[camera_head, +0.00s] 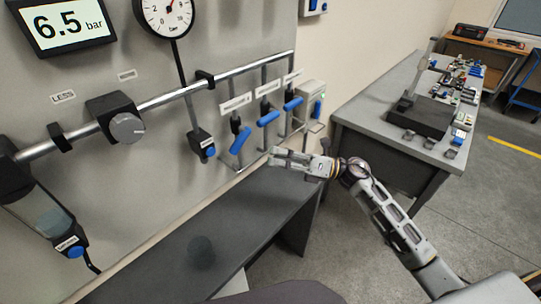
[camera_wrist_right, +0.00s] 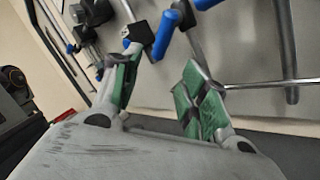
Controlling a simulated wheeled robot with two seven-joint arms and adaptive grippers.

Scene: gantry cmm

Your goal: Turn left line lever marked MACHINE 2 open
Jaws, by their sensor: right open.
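Three blue levers hang on valves on the grey panel in the head view: a left one (camera_head: 240,140), a middle one (camera_head: 268,118) and a right one (camera_head: 293,103). The left lever slants more steeply than the other two. A white label (camera_head: 236,103) sits above the left lever, but the label writing is too small to read, so I cannot tell which says MACHINE 2. My right gripper (camera_head: 274,157) is open and empty, below and right of the left lever. In the wrist view, a blue lever (camera_wrist_right: 165,33) shows just beyond the open fingers (camera_wrist_right: 160,88), apart from them. My left gripper is out of view.
A metal pipe (camera_head: 180,93) crosses the panel, with a regulator knob (camera_head: 127,128) and a dial gauge (camera_head: 167,14). A display (camera_head: 62,24) reads 6.5 bar. A dark bench (camera_head: 225,232) runs below the panel. A grey table (camera_head: 375,100) with parts stands right.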

